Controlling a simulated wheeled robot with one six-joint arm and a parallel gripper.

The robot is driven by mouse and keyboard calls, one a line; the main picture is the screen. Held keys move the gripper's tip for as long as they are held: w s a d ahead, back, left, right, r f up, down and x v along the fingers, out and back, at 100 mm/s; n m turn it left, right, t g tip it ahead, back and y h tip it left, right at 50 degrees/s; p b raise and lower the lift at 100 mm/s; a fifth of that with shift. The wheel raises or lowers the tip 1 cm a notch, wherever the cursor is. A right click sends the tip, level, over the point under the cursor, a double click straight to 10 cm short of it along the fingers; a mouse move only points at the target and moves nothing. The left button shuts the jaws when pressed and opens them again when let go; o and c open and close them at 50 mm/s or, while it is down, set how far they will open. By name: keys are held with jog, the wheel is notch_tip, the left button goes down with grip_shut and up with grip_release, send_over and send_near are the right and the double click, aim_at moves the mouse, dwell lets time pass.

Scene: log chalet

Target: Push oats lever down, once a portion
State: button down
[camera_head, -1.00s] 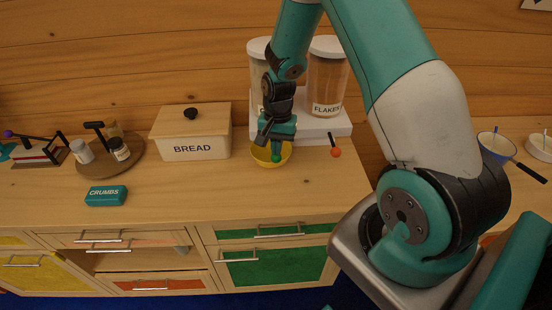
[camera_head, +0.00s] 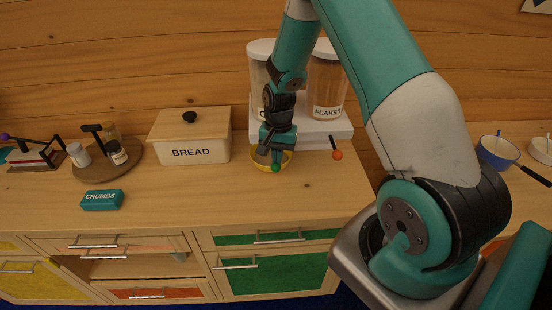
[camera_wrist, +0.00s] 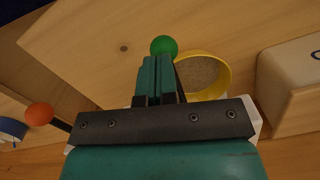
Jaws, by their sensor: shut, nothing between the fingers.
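The oats container (camera_head: 257,78) stands on a white stand at the back, its label mostly hidden by my arm. The green lever knob (camera_head: 276,168) shows just below my gripper (camera_head: 277,157), over the yellow bowl (camera_head: 289,160). In the wrist view the green knob (camera_wrist: 163,46) is at the tips of my gripper (camera_wrist: 156,62), seemingly touching. My gripper is shut with nothing between the fingers. The yellow bowl (camera_wrist: 227,75) holds a beige, grainy layer. The lever's rod is hidden.
The flakes container (camera_head: 326,85) is to the right, with its orange-red lever knob (camera_head: 337,155) below. The bread box (camera_head: 190,150), a teal crumbs block (camera_head: 102,200) and a round tray (camera_head: 90,172) are to the left. The front counter is clear.

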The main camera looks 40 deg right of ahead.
jog(key=shift+w+d+r, duration=0.35)
jog(key=shift+w+d, duration=0.3)
jog(key=shift+d, duration=0.15)
notch_tip(320, 180, up, 17)
jog(key=w+d+b, duration=0.1)
jog(key=b, duration=0.3)
jog(key=shift+d+r, duration=0.2)
dwell(0.7)
